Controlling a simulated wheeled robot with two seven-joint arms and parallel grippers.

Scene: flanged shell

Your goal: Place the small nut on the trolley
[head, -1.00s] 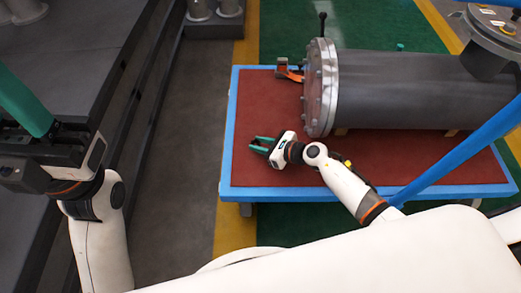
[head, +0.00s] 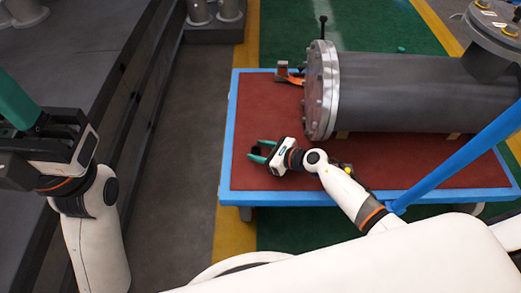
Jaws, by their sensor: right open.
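The trolley (head: 262,105) has a red top and a blue frame and stands right of centre. My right gripper (head: 257,151) is over the left part of its top, with its green fingers apart and pointing left. A small dark thing (head: 256,151) shows between or just beneath those fingers; it may be the small nut, but it is too small to be sure, and I cannot tell whether it touches the trolley. My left gripper (head: 14,103) is at the left edge, over the dark bench, partly cut off; its finger gap is not clear.
A large grey flanged shell (head: 405,92) lies across the trolley's back and right. A blue bar (head: 455,157) slopes across the right. The trolley's front left is mostly clear. A dark grey bench (head: 75,50) fills the left.

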